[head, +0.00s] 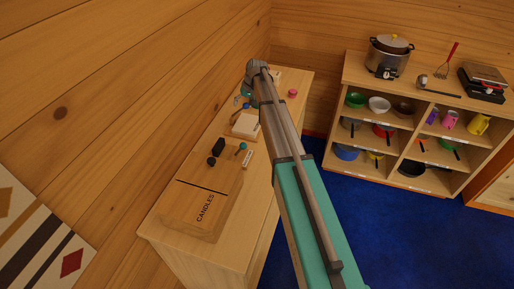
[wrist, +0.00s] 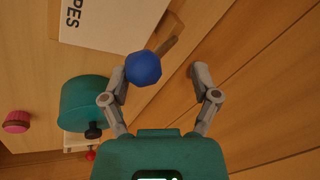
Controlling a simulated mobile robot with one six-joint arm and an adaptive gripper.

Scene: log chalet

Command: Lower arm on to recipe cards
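In the wrist view a pale card or box top with dark letters ending in "PES" (wrist: 98,18) lies at the top left, cut off by the frame edge; it looks like the recipe cards. My gripper (wrist: 157,73) is open, its two fingers apart. The recipe cards lie beyond the left finger, not between the fingers. A blue rounded knob (wrist: 143,68) with a brown stick beside it shows near the left fingertip; I cannot tell whether they touch. In the head view my arm reaches over the wooden cabinet top, and my gripper is mostly hidden behind it.
A wooden box marked "CANDLES" (head: 203,208) sits at the cabinet's near end. A pale block (head: 246,124) lies mid-cabinet. A teal cylinder (wrist: 85,103) and a pink item (wrist: 16,121) stand left of my gripper. A shelf (head: 400,125) with cookware stands at the right.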

